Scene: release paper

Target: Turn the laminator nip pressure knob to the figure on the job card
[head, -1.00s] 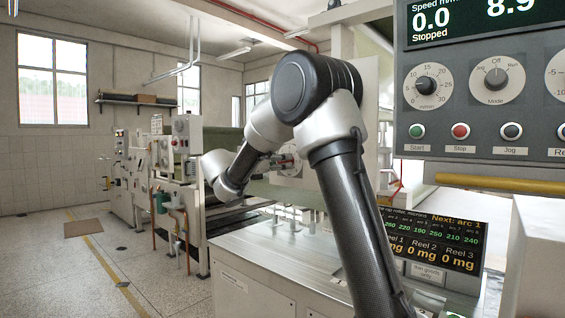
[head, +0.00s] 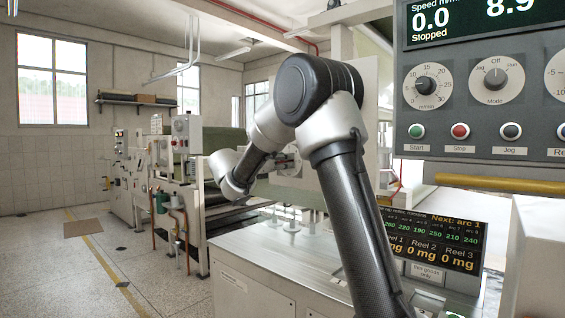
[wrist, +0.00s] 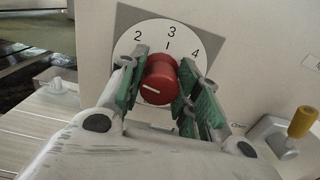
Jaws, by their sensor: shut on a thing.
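The red pressure knob (wrist: 160,78) sits on a white round dial (wrist: 125,45) in the wrist view. The figures 2, 3 and 4 show on the dial, with 3 at the top. A white line on the knob's face lies toward its left side; which figure it marks is unclear. My gripper (wrist: 162,85) is shut on the knob, with a green-padded finger at each side. The lower part of the dial is hidden by my gripper. In the head view my gripper (head: 284,163) is small at the pale machine panel. I see no readable job card.
A yellow-tipped lever (wrist: 301,122) stands right of my gripper. In the head view a control panel (head: 470,135) hangs at the right, above a reel display (head: 435,238). A metal-topped cabinet (head: 270,245) stands below my arm. The floor at the left is open.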

